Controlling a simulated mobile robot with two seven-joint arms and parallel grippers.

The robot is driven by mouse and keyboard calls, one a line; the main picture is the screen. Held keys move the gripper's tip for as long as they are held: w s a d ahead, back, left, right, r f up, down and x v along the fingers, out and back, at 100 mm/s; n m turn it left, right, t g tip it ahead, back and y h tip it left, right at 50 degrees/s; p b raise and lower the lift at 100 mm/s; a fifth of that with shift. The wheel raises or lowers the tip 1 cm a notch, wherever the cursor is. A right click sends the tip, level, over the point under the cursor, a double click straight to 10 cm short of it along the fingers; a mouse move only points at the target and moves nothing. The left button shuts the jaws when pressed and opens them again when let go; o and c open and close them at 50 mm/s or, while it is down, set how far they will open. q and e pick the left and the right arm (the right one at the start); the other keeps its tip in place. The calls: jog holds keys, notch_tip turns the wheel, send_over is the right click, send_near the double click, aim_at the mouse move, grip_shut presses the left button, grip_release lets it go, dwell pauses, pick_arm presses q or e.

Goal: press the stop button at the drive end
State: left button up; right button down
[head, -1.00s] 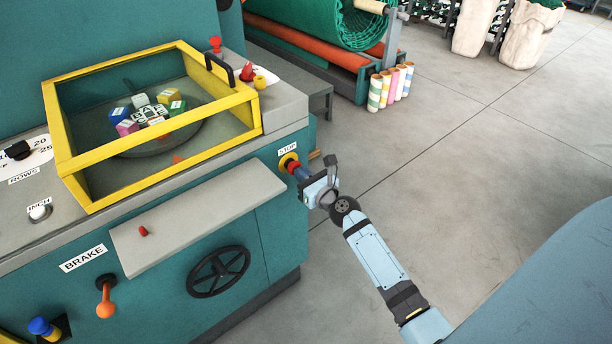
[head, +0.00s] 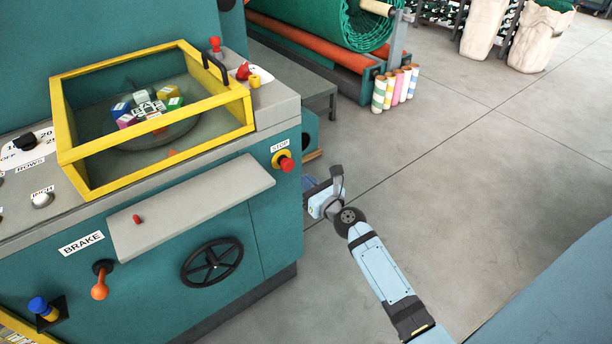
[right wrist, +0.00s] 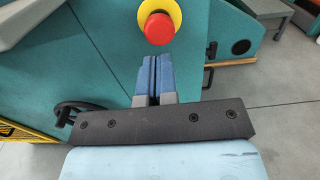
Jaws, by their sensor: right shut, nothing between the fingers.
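The stop button is a red mushroom head (head: 286,164) on a yellow round base, under a white STOP label (head: 280,146), at the right end of the teal machine's front. In the right wrist view the red button (right wrist: 159,28) is just beyond my fingertips, with a visible gap. My right gripper (head: 308,184) is below and to the right of the button in the head view, apart from it. Its blue fingers (right wrist: 154,76) are shut together with nothing between them. My left gripper is not in view.
The machine (head: 225,225) carries a grey shelf (head: 195,205), a black handwheel (head: 212,262), an orange brake lever (head: 100,283) and a yellow-framed guard (head: 160,147). Coloured tubes (head: 396,88) stand behind by the green net roll (head: 350,25).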

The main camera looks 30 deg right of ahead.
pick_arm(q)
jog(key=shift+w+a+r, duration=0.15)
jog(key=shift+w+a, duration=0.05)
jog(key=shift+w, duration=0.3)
pick_arm(e)
jog(key=s, duration=0.7)
jog(key=shift+s+d+f, duration=0.15)
jog(key=shift+s+d, duration=0.1)
jog(key=shift+s, duration=0.1)
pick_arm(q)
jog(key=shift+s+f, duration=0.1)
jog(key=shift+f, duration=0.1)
